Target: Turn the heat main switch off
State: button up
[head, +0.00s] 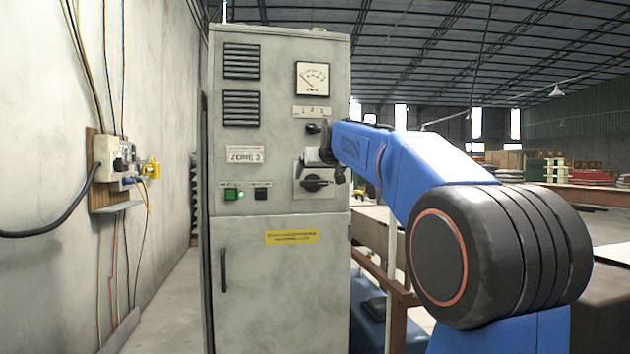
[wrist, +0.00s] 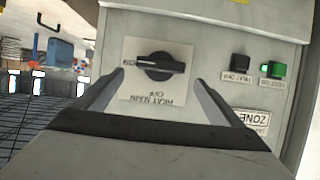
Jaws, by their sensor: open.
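The heat main switch (head: 316,183) is a black rotary knob on a light square plate on the front of a grey cabinet (head: 280,280). In the wrist view the knob (wrist: 160,66) appears upside down, its handle lying roughly horizontal, with "HEAT MAIN", "OFF" and "ON" lettering on the plate (wrist: 150,98). The pointer end seems to be toward the "ON" side, but this is hard to tell. My gripper (wrist: 155,92) is open, its two fingers either side of the plate in that view, apart from the knob. In the head view my gripper (head: 325,165) is just above the switch.
A lit green button (head: 233,194) and a black button (head: 261,192) sit left of the switch. A gauge (head: 312,78) and a small knob (head: 312,128) are above. A wooden railing (head: 385,275) stands right of the cabinet. A wall box with cables (head: 115,155) is at left.

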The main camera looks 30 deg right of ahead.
aim_at(315, 179)
jog(key=shift+x, duration=2.6)
jog(key=c, duration=1.1)
jog(key=shift+o, duration=0.2)
